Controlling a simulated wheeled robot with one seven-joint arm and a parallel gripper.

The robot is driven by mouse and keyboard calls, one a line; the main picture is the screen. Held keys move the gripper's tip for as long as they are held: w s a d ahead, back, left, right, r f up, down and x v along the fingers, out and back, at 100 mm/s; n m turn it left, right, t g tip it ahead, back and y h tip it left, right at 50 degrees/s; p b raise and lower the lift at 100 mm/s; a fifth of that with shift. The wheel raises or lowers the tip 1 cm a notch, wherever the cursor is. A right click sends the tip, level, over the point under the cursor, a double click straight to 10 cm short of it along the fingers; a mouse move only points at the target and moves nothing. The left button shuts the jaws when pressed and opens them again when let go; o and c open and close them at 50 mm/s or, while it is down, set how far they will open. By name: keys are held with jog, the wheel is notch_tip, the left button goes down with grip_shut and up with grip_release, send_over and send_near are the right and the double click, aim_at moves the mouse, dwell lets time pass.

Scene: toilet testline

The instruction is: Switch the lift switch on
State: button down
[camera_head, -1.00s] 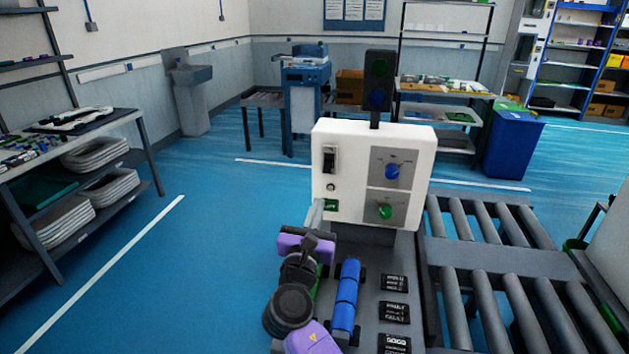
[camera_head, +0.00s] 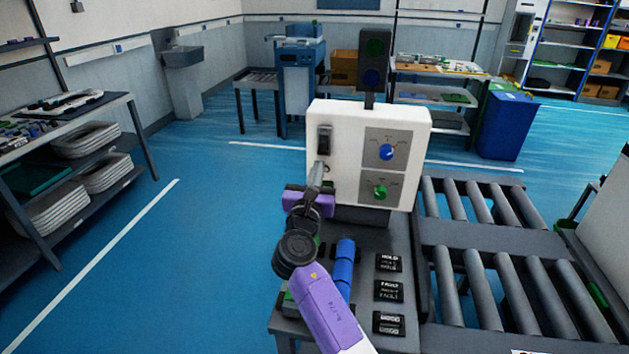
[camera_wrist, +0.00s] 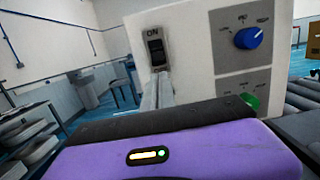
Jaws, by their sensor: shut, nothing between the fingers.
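A white control box (camera_head: 347,143) stands beside the roller conveyor. Its black rocker switch (camera_head: 324,140) is at the upper left of the front face. In the wrist view the switch (camera_wrist: 157,49) sits under an "ON" label. My gripper (camera_head: 318,170) is shut and empty. Its tip is just below the switch in the head view. In the wrist view the fingers (camera_wrist: 158,88) reach up to the switch's lower end; I cannot tell whether they touch it. The box also bears a blue knob (camera_head: 387,152) and a green knob (camera_head: 380,192).
Blue cylinders (camera_head: 344,263) and black labelled plates (camera_head: 389,291) lie on the bench below the box. The roller conveyor (camera_head: 480,208) is on the right. A dark signal light (camera_head: 374,60) rises behind the box. Open blue floor lies to the left.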

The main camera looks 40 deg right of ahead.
aim_at(322, 149)
jog(key=shift+x, duration=1.4)
jog(key=shift+a+r+p, duration=0.1)
jog(key=shift+r+p, duration=0.15)
jog(key=shift+p, duration=0.5)
jog(key=shift+g+y, duration=0.3)
